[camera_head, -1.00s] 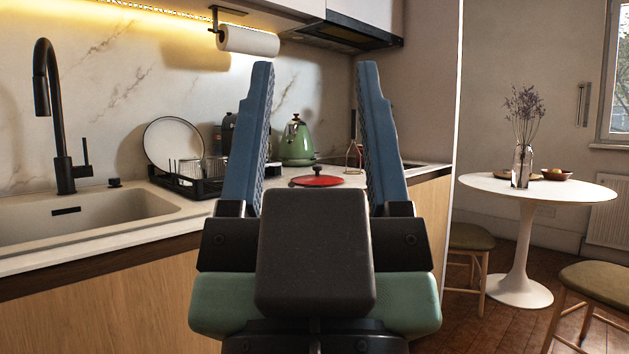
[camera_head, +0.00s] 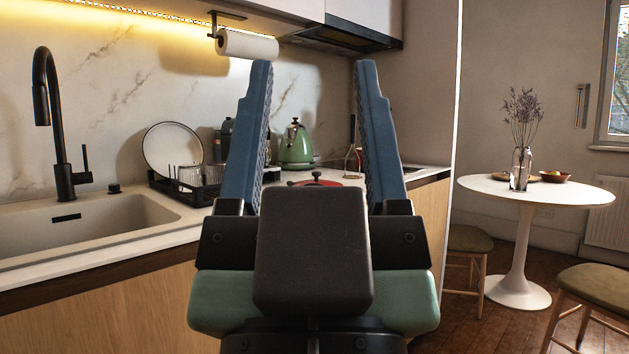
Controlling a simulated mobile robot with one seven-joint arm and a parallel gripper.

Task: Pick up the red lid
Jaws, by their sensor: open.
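The red lid (camera_head: 318,182) lies on the white counter, straight beyond my gripper in the head view. It has a small dark knob on top. Its lower part is hidden behind the dark body of my gripper. My gripper (camera_head: 312,68) is open, with its two blue fingers spread and pointing up in the picture. The lid shows in the gap between the fingers, near their bases. Nothing is held. I cannot tell how far the fingers are from the lid.
A green kettle (camera_head: 296,147) stands behind the lid. A black dish rack (camera_head: 205,190) with a plate (camera_head: 172,148) is to the left, beside the sink (camera_head: 90,225) and black faucet (camera_head: 42,90). A round white table (camera_head: 475,183) and stools stand at the right.

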